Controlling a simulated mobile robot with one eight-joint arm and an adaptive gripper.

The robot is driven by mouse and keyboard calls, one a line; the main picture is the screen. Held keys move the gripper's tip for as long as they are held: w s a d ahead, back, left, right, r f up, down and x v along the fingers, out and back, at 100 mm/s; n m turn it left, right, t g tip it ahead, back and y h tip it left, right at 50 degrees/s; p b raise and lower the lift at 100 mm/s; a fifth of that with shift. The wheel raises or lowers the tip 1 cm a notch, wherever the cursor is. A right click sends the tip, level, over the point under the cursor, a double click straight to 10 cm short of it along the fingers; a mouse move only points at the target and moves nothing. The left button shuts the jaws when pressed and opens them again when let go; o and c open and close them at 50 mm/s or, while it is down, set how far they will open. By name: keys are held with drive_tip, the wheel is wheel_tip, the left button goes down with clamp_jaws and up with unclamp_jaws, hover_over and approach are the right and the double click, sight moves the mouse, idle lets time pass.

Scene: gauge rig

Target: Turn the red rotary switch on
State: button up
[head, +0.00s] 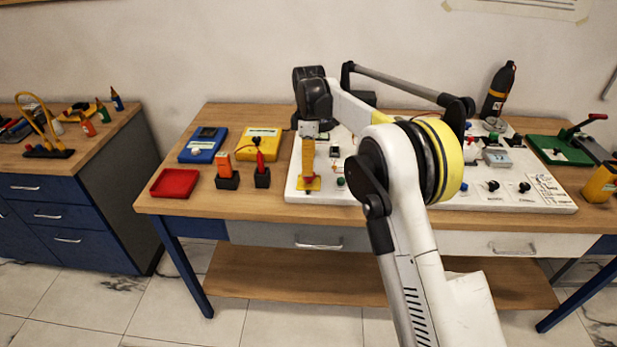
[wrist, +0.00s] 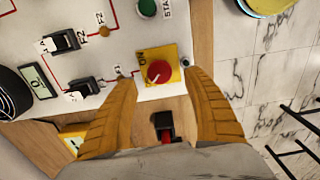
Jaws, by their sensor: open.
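The red rotary switch (wrist: 159,71) is a round red knob on a yellow square plate (wrist: 145,53) at the edge of the white panel. A small pale mark shows on the knob, but I cannot clearly tell which setting it points to. My gripper (head: 308,172) points down over this plate in the head view, where its fingers largely hide the knob. In the wrist view its two ridged orange fingers are spread, one on each side of the knob, with visible gaps. The gripper is open and empty.
A green button (wrist: 147,8) and black rocker switches (wrist: 62,42) are on the panel nearby. Left of the panel stand a red tray (head: 175,183), a blue box (head: 203,145) and a yellow meter (head: 258,144). A black-and-red item (wrist: 163,125) shows between the fingers.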

sight(309, 178)
wheel_tip(309, 178, down, 5)
drive_tip(key=shift+r+b, duration=0.15)
drive_tip(key=shift+b, duration=0.45)
drive_tip(key=c, duration=1.2)
